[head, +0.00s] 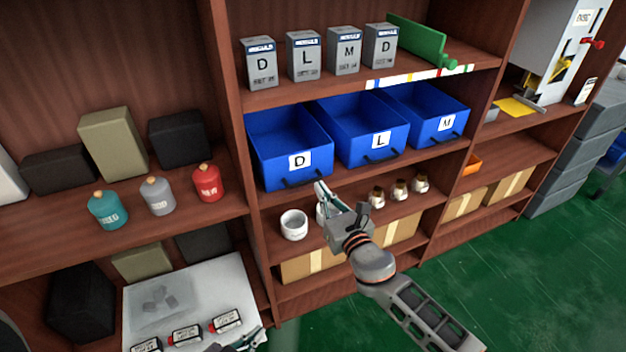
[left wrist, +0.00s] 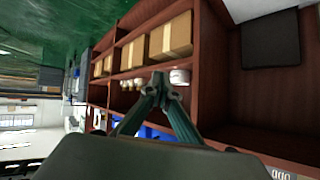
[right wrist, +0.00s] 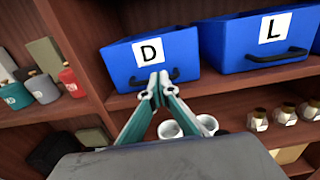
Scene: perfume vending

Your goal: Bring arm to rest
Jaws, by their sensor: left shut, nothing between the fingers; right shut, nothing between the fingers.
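My right arm reaches in from the lower right of the head view. Its gripper (head: 320,188) is shut and empty, in front of the lower shelf and just below the blue bin marked D (head: 283,157). In the right wrist view the fingertips (right wrist: 157,80) meet in front of that bin's handle; I cannot tell whether they touch it. My left gripper (head: 248,342) shows only partly at the bottom edge of the head view, near a white panel. In the left wrist view its fingertips (left wrist: 160,78) are together with nothing between them.
Blue bins marked L (head: 355,120) and M (head: 420,105) stand beside bin D. A white cup (head: 293,225) and several small bottles (head: 400,189) stand below. Colored bottles (head: 158,195) stand left. A white panel (head: 215,280) lies lower left. Green floor is open at right.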

